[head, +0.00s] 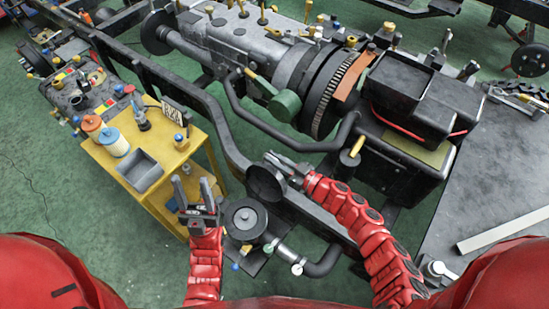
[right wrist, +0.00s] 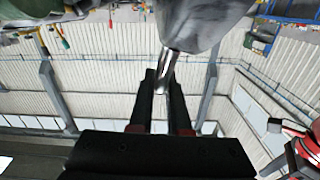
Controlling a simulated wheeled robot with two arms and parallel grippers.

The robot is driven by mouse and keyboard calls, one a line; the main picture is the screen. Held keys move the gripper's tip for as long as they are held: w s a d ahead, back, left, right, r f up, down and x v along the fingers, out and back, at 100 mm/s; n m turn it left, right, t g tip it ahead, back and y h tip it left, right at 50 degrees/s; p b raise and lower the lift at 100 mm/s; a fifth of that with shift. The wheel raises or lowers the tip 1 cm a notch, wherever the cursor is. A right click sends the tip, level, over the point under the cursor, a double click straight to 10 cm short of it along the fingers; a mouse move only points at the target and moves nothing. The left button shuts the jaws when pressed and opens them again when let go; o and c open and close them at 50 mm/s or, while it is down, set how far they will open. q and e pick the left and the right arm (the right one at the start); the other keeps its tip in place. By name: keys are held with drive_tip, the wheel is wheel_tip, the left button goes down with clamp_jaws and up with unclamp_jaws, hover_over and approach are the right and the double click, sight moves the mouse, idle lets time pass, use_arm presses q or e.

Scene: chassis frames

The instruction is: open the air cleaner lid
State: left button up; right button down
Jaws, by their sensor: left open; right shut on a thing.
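The air cleaner (head: 245,219) is a round dark canister below the centre of the head view, its round top with a central knob in view. A dark round lid (head: 266,184) stands tilted up just behind and to the right of it. My right gripper (head: 283,164) is at the lid's upper edge. In the right wrist view its black fingers (right wrist: 161,88) are shut on a shiny metal handle below a blurred grey mass. My left gripper (head: 192,184) is open and empty, fingers up, left of the canister. The handle is hidden in the head view.
A yellow cart (head: 150,185) with a grey tray (head: 139,171) and spools stands left of my left gripper. The black frame rail (head: 225,150) and engine (head: 250,45) lie behind. A hose (head: 325,262) with a gauge runs right of the canister.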

idle(0.5)
drive_tip(key=shift+s+a+n+b, duration=0.25)
drive_tip(key=shift+s+n+b, duration=0.05)
drive_tip(key=shift+s+n, duration=0.1)
drive_tip(key=shift+s+a+r, duration=0.4)
drive_tip(key=shift+s+a, duration=0.2)
drive_tip(key=shift+s, duration=0.2)
drive_tip(key=shift+s+a, duration=0.35)
drive_tip(key=shift+s, duration=0.15)
drive_tip(key=c, duration=0.9)
unclamp_jaws()
drive_tip(key=shift+r, duration=0.1)
